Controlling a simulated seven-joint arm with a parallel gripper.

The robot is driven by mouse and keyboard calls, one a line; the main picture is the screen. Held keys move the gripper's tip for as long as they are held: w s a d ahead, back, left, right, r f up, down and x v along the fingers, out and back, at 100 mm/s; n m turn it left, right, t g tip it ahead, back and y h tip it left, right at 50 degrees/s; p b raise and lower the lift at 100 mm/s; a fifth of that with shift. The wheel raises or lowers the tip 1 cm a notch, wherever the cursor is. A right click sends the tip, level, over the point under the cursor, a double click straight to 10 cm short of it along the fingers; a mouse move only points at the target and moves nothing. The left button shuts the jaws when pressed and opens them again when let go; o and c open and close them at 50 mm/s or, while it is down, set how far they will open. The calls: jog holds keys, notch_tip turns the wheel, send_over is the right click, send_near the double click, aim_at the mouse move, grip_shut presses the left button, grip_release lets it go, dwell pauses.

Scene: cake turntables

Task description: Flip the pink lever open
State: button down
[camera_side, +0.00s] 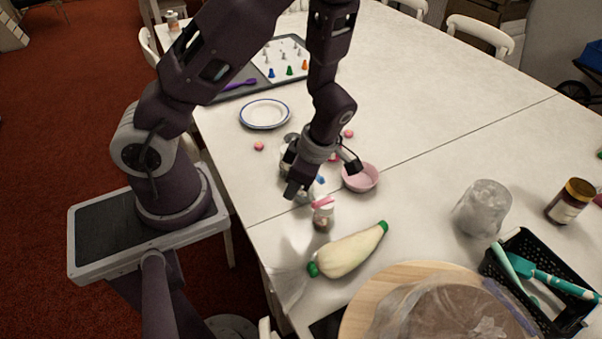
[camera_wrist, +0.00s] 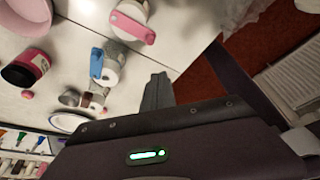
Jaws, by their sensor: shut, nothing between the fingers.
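The pink lever (camera_side: 323,202) lies across the top of a small clear jar near the table's front edge. In the wrist view the pink lever (camera_wrist: 132,27) looks like a flat strip over the white jar top. My gripper (camera_side: 294,190) points down, just left of and slightly behind the jar in the side view. It is shut, empty and apart from the lever. In the wrist view its dark fingers (camera_wrist: 157,92) are close together, below and right of the lever.
A second jar has a blue lever (camera_wrist: 96,64). A green-tipped piping bag (camera_side: 350,250) lies in front of the pink-lever jar. A wooden turntable (camera_side: 365,305) is at the front.

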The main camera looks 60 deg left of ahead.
aim_at(323, 200)
jog(key=shift+w+d+f, duration=0.15)
jog(key=shift+w+d, duration=0.55)
jog(key=shift+w+d+f, duration=0.15)
jog(key=shift+w+d, duration=0.5)
jog(key=shift+d+n, duration=0.35)
jog(key=shift+n, duration=0.35)
jog(key=shift+w+d+n+g+h, duration=0.2)
jog(key=shift+w+d+n+h, duration=0.25)
jog(key=shift+d+n, duration=0.6)
jog(key=shift+w+d+n+g+h, duration=0.2)
jog(key=shift+w+d+n+h, duration=0.25)
jog(key=shift+n, duration=1.05)
jog(key=shift+w+d+n+g+h, duration=0.25)
jog(key=shift+d+n+h, duration=0.15)
jog(key=shift+d+n, duration=0.7)
jog(key=shift+w, duration=0.55)
jog(key=shift+w+a, duration=0.1)
jog(key=shift+a, duration=0.65)
